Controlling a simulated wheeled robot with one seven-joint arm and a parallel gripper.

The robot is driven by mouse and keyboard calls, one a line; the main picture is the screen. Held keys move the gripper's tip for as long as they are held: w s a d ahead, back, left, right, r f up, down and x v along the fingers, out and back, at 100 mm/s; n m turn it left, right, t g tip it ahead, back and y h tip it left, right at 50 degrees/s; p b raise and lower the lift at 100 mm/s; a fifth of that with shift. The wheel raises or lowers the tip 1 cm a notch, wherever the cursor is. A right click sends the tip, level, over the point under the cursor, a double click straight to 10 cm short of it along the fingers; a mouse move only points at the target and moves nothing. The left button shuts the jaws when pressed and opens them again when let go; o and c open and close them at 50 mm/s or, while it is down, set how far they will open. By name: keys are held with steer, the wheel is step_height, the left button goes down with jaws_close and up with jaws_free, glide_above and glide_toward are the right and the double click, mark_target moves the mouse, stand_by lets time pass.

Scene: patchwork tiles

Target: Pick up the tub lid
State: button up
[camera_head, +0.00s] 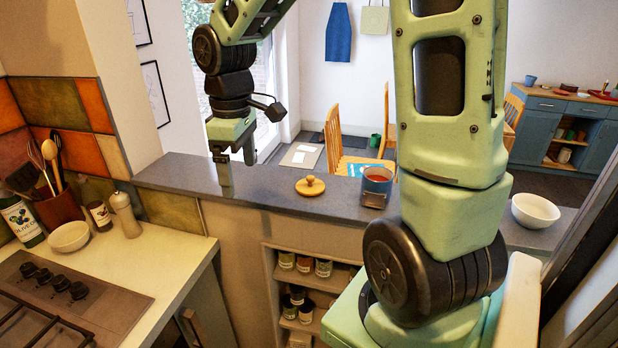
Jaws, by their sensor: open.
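The round wooden lid with a knob (310,186) lies on the dark grey ledge (270,195), near its middle. My gripper (236,172) points down at the left part of the ledge, to the left of the lid and apart from it. Its jaws are open and nothing shows between them. A blue-grey tub (375,188) with reddish contents stands open on the ledge to the right of the lid, partly bordered by my arm.
A white bowl (535,211) sits on the ledge at the right. A counter (150,255) at left holds a hob, bottles, a small bowl and a utensil pot. Shelves with several jars (305,265) are below the ledge. The ledge between gripper and lid is clear.

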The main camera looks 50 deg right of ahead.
steer(key=d+r+m+p, duration=0.1)
steer(key=d+r, duration=0.2)
steer(key=d, duration=0.7)
steer(key=r+p, duration=0.2)
glide_above(310, 177)
steer(key=shift+m, duration=0.3)
step_height(310, 177, down, 12)
steer(key=shift+w+r+p, duration=0.1)
steer(key=shift+r+p, duration=0.1)
steer(key=shift+p, duration=0.6)
steer(key=shift+d+f+p, duration=0.1)
steer(key=shift+f+p, duration=0.65)
steer(key=shift+f, duration=1.95)
steer(key=c, duration=1.1)
